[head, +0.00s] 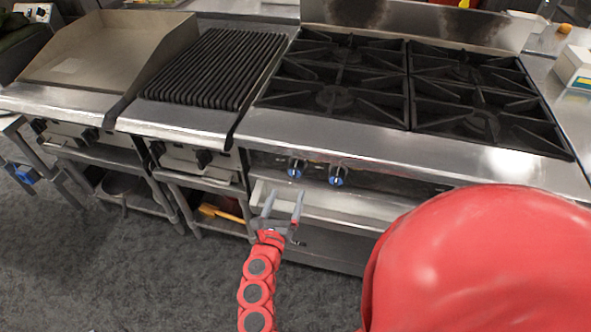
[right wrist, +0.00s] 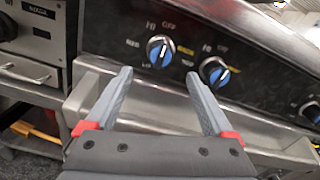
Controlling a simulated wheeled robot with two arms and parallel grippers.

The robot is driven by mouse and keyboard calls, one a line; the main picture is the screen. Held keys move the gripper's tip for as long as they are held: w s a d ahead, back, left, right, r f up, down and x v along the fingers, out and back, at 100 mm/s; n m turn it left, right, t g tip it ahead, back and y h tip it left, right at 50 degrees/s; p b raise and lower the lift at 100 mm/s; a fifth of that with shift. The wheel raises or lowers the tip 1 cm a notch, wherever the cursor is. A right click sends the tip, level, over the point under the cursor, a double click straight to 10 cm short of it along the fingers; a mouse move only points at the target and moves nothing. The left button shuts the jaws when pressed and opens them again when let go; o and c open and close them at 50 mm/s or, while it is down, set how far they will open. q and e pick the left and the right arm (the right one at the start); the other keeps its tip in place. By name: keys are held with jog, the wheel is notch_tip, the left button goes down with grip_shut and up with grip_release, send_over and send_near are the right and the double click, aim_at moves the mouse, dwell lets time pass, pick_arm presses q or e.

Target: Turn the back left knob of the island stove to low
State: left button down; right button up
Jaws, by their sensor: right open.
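The stove (head: 385,138) has black grates over its burners and a dark front panel. Two knobs with blue faces show on it in the head view: a left one (head: 297,168) and one beside it (head: 337,175). In the right wrist view the left knob (right wrist: 160,52) lies ahead between the fingers, and the other knob (right wrist: 214,72) is beyond the right fingertip. The labels around them are only partly legible. My right gripper (head: 286,195) is open and empty, in front of and below the knobs, apart from them. My left gripper is not in view.
A metal ledge (right wrist: 150,105) runs below the knobs, near the fingers. Another knob (right wrist: 312,112) is at the right edge. A ribbed grill (head: 215,70) and a flat griddle (head: 105,50) stand to the left. A large red part of my body covers the lower right.

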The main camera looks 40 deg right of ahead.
aim_at(294, 176)
jog(key=p+x, duration=0.1)
jog(key=x, duration=0.9)
jog(key=shift+d+p, duration=0.15)
jog(key=shift+p, duration=0.15)
jog(key=shift+c, duration=0.3)
